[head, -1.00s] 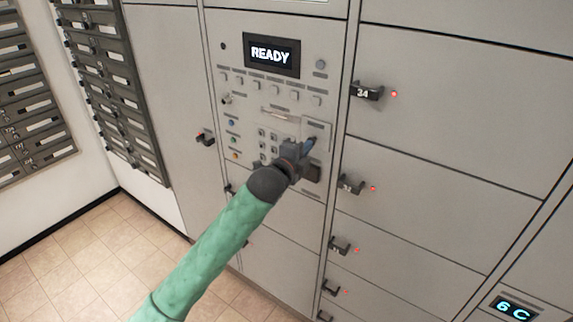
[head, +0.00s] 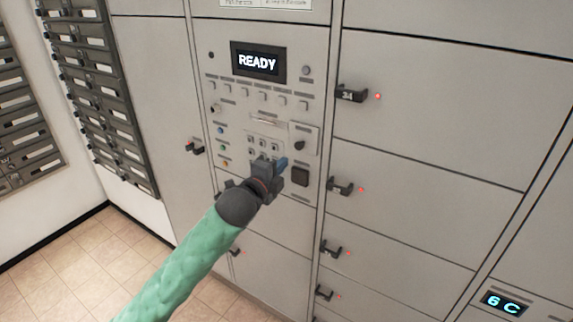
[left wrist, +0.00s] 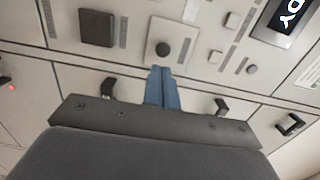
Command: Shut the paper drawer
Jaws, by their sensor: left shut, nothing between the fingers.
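A light grey panel (head: 304,138) with a dark round knob (head: 300,145) sits at the right side of the control panel, below the READY screen. It looks like the paper drawer and looks about flush; a small gap cannot be ruled out. The left wrist view shows this knob (left wrist: 163,49) on its pale plate (left wrist: 188,40). My left gripper (head: 282,162) is shut and empty, its blue fingertips just below and left of the knob in the head view. The fingertips (left wrist: 162,72) appear apart from the knob. My right gripper is not in view.
A dark square (head: 300,176) lies below the knob, beside a keypad (head: 262,147). The READY screen (head: 258,62) is above. Locker doors with protruding handles (head: 341,186) stand to the right. Mail slots (head: 95,100) line the left. Tiled floor (head: 70,265) is clear.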

